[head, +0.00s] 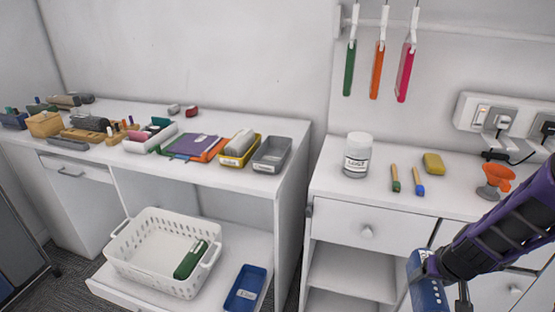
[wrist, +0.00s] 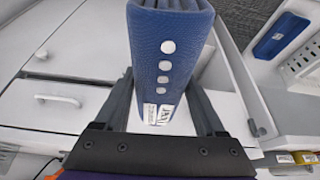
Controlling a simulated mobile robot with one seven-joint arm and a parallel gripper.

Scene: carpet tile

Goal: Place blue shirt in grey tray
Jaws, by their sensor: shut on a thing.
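My gripper (head: 424,272) is at the lower right of the head view, in front of the right-hand drawer unit. It is shut on the blue shirt (head: 428,292), a folded blue block with white buttons. In the wrist view the shirt (wrist: 172,50) stands between the two fingers, with a white printed label near its lower end. The grey tray (head: 268,166) sits at the right end of the left-hand desk, beside a yellow tray, well left of my gripper. It looks empty.
A yellow tray (head: 236,161) with light items adjoins the grey tray. A white jar (head: 358,155) stands on the right counter. A gap separates the desk and the drawer unit.

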